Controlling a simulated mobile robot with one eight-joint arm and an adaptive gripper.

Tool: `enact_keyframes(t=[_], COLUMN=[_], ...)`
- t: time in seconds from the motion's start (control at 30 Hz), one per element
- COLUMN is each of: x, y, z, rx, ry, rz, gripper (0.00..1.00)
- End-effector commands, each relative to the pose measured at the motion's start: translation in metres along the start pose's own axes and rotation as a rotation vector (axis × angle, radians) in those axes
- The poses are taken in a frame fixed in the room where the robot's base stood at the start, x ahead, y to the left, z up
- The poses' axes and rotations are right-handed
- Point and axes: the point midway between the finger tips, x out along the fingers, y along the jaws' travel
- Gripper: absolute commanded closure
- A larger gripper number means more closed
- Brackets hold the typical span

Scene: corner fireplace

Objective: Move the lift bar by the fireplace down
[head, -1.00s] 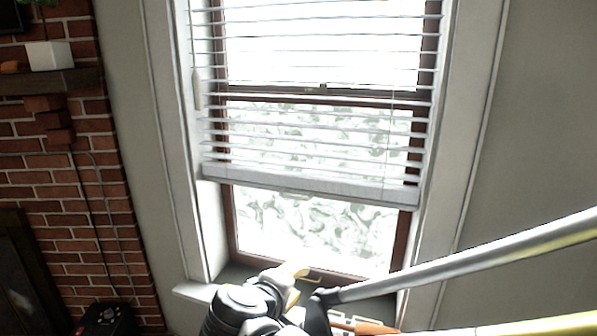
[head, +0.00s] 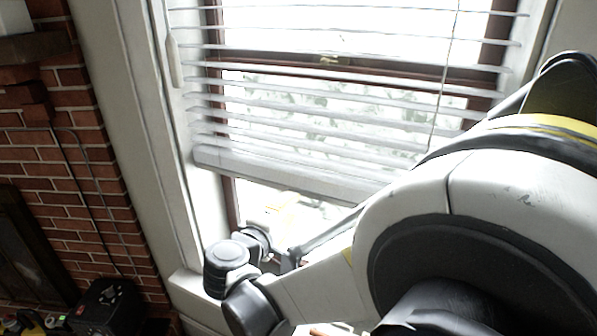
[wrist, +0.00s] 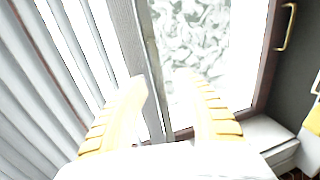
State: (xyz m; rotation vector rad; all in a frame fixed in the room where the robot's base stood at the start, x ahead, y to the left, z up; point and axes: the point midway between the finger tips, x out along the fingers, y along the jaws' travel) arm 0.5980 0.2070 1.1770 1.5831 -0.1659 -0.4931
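The lift bar (head: 275,178) is the pale bottom rail of the white slatted blind in the window right of the brick fireplace. It hangs partway down, with bright glass below it; my arm hides its right end. My gripper (head: 285,212) is just below the bar in the head view, small and washed out against the glass. In the wrist view, the two yellow fingers of my gripper (wrist: 165,80) are spread apart. The grey lift bar (wrist: 128,40) runs lengthwise through the gap between them, closer to the left finger. I cannot tell whether either finger touches it.
The brick fireplace wall (head: 75,185) is at the left, with a dark box (head: 108,305) on the floor beside it. The white window frame (head: 165,160) borders the blind. A brass handle (wrist: 288,27) shows on the window's dark frame. A thin wand (head: 172,58) hangs at the blind's left.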

Motion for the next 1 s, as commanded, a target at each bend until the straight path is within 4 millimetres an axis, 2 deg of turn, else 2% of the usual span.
enact_keyframes(t=[0.1, 0.23, 0.6, 0.67, 0.7, 0.73, 1.0], x=[0.021, 0.035, 0.041, 0.041, 0.041, 0.041, 0.044], y=[-0.001, -0.001, 0.000, 0.000, 0.000, 0.000, -0.003], z=[0.001, 0.000, 0.000, 0.000, 0.000, 0.000, -0.001], rx=[0.000, 0.000, 0.000, 0.000, 0.000, 0.000, 0.000], ry=[-0.002, -0.001, 0.000, 0.000, 0.000, 0.000, 0.000], rz=[0.000, 0.000, 0.000, 0.000, 0.000, 0.000, -0.001], gripper=[0.68, 0.68, 0.68, 0.84, 0.96, 1.00, 1.00])
